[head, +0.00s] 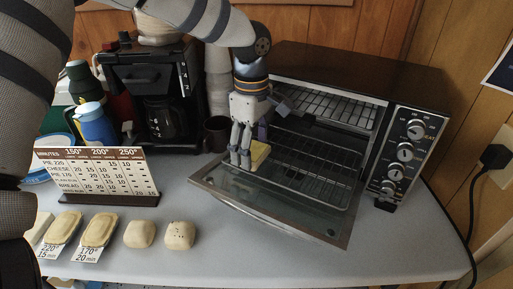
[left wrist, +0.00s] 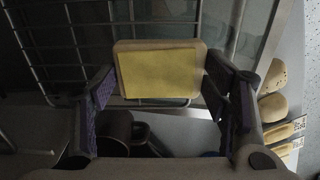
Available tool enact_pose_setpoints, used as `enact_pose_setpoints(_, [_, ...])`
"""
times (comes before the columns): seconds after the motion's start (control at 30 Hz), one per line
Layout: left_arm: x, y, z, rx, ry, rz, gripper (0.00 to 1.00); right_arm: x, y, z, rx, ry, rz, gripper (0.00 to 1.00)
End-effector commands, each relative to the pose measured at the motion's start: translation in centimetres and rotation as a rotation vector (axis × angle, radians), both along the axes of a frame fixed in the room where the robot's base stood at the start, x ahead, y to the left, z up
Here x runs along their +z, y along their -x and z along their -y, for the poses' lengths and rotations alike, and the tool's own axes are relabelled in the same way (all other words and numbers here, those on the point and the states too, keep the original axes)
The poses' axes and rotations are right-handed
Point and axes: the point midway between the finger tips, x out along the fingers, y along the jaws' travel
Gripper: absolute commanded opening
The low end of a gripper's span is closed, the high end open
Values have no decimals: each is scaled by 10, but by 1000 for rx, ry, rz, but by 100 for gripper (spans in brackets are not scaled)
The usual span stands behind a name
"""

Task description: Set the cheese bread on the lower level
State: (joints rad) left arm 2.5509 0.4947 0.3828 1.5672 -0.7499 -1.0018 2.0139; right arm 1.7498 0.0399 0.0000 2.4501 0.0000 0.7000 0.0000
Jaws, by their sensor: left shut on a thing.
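The cheese bread (head: 260,154), a slice with a flat yellow cheese top, is in my left gripper (head: 243,160), over the left part of the open oven door. It also shows in the left wrist view (left wrist: 158,72), between the two fingers of the left gripper (left wrist: 162,88), cheese side facing the camera. The toaster oven (head: 345,62) stands open, its glass door (head: 270,205) folded down. Inside are an upper rack (head: 325,104) and a lower rack (head: 318,180), which reaches out toward the door. My right gripper is not in view.
A printed time chart (head: 98,172) stands left of the door. In front of it lie flat pale breads (head: 100,229) with labels and two round rolls (head: 179,236). A coffee maker (head: 150,85), dark mug (head: 216,133) and blue flask (head: 96,124) stand behind. The front tabletop is clear.

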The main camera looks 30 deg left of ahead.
Motion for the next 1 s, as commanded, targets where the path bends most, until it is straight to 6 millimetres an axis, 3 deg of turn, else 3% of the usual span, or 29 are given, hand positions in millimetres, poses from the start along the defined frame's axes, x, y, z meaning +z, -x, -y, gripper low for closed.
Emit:
enact_pose_setpoints(0.03, [-13,0,0,1,3,-12,44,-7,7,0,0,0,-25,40])
enact_pose_setpoints(0.4, [-9,0,0,0,0,2,40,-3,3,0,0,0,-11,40])
enact_pose_setpoints(0.43, [-10,0,0,1,0,2,72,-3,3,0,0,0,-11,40])
enact_pose_setpoints(0.5, [-10,0,0,0,0,2,88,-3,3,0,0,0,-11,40])
enact_pose_setpoints(0.87, [-7,0,0,0,2,2,88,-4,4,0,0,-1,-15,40])
enact_pose_setpoints(1.0, [24,-1,0,0,-3,12,88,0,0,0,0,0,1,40])
